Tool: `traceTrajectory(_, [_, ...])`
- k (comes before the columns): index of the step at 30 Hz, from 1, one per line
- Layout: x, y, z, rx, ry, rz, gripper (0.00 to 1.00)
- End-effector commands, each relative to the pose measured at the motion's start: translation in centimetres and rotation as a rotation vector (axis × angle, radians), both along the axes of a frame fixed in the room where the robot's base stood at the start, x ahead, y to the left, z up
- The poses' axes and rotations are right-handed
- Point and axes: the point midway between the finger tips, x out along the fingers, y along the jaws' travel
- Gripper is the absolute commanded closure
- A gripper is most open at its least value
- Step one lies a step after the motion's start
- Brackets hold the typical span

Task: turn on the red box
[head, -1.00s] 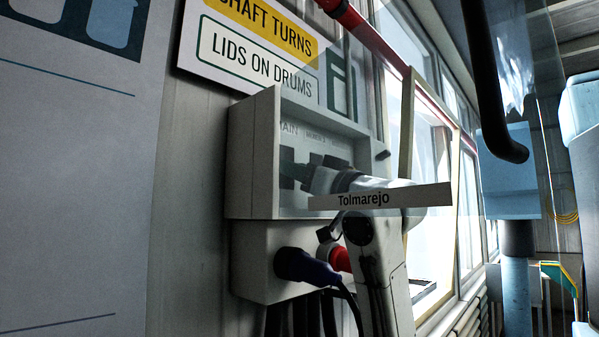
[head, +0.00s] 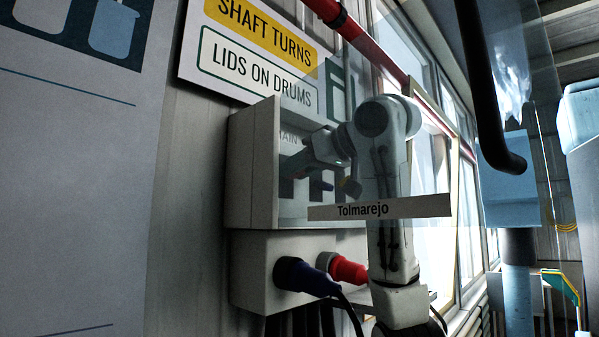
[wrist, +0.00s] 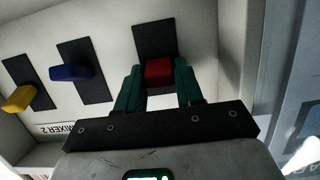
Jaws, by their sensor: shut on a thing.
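A red block-shaped handle (wrist: 158,73) stands on a dark plate (wrist: 153,39) in the wrist view. My gripper (wrist: 158,84) has its two green fingers on either side of it, shut on it. In the head view my gripper (head: 293,166) reaches into the open-fronted pale switch box (head: 253,165) on the wall. The red handle is hidden there. In the wrist view a blue handle (wrist: 72,72) and a yellow handle (wrist: 20,99) sit on their own dark plates to the left.
A clear panel labelled Tolmarejo (head: 380,208) hangs in front of the arm and box. Below, a socket box (head: 255,272) holds a blue plug (head: 303,277) and a red plug (head: 346,269) with cables. A warning sign (head: 262,60) is above. A black bent pipe (head: 485,100) hangs at right.

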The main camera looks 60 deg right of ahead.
Motion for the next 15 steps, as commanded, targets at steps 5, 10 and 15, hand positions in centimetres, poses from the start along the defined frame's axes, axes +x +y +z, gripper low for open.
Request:
traceTrajectory(5, [0.09,-0.01,0.24,0.011,0.044,0.000,0.94])
traceTrajectory(10, [0.12,-0.04,0.25,0.015,0.059,0.000,0.94])
traceTrajectory(15, [0.13,-0.03,0.25,0.015,0.059,0.000,0.94])
